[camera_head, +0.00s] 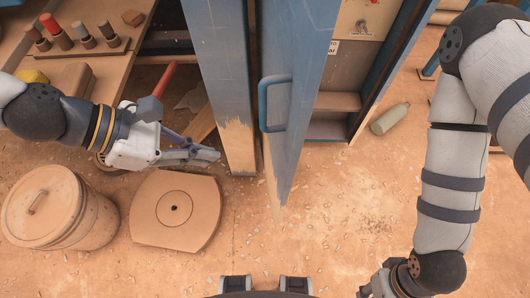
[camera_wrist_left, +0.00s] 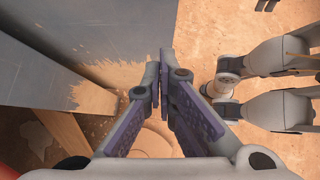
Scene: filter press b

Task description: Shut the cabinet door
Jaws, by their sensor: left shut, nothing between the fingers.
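The cabinet door (camera_head: 305,75) is blue and worn. It stands open, swung out towards me, with its looped blue handle (camera_head: 264,105) on its left face. The cabinet's interior (camera_head: 340,102) shows to the right of the door, with a shelf. My left gripper (camera_head: 217,155) is shut and empty, left of the door and apart from it, by the worn foot of a blue upright (camera_head: 236,142).
A lidded bucket (camera_head: 85,215) and a round-holed plate (camera_head: 190,225) are on the floor below my left arm. A workbench (camera_head: 105,75) with handled tools is at upper left. A bottle (camera_head: 390,118) lies right of the cabinet. The floor before the door is mostly clear.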

